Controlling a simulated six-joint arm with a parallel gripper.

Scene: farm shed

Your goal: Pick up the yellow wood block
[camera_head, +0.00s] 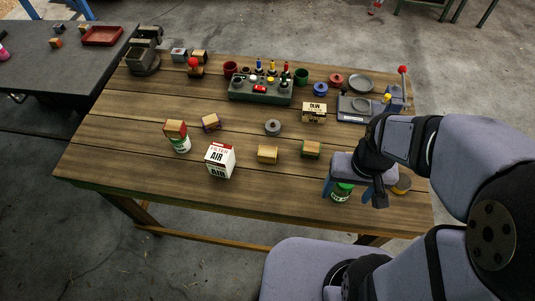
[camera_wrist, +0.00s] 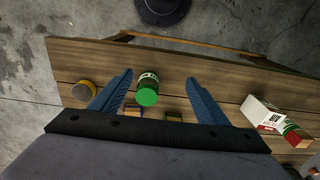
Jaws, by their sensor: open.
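A yellowish wood block (camera_head: 267,156), the likeliest yellow wood block, lies on the wooden table (camera_head: 110,170) near the front middle in the head view. A similar block with green edges (camera_head: 311,149) lies just right of it. My gripper (camera_head: 354,191) is open and empty at the table's front right, right of both blocks. In the wrist view my gripper (camera_wrist: 159,80) has a green-lidded can (camera_wrist: 147,90) showing between its fingers, apart from them. Two blocks (camera_wrist: 133,109) (camera_wrist: 173,115) show partly there, cut off by the gripper body; I cannot tell their colours surely.
A filter box (camera_head: 219,160) and a can with a red-sided block on top (camera_head: 176,130) stand left of the yellow block. A grey ring (camera_head: 272,128) lies behind it. A yellow-topped jar (camera_head: 401,184) stands at the right edge. Bare planks lie in front of the blocks.

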